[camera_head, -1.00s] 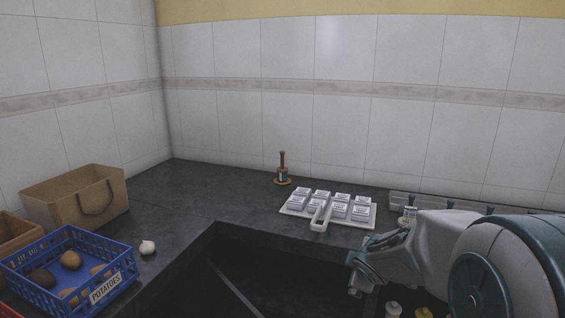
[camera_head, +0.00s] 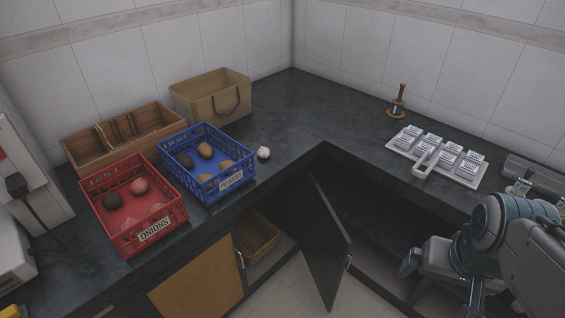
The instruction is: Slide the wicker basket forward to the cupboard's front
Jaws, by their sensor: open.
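The wicker basket (camera_head: 258,241) is brown and sits inside the low cupboard under the left counter, partly hidden by the counter edge and the cupboard front. The cupboard's dark door (camera_head: 325,245) stands open to the right of the basket, with a handle near its outer edge. My gripper (camera_head: 436,276) is at the lower right, open and empty, well to the right of the basket and the door. It is apart from both.
On the counter stand a red onion crate (camera_head: 150,236), a blue potato crate (camera_head: 236,186), a wooden box (camera_head: 88,153), a tan bag (camera_head: 205,98) and a garlic bulb (camera_head: 263,153). A white tray of packets (camera_head: 402,147) lies at right. Bare floor (camera_head: 290,292) shows below.

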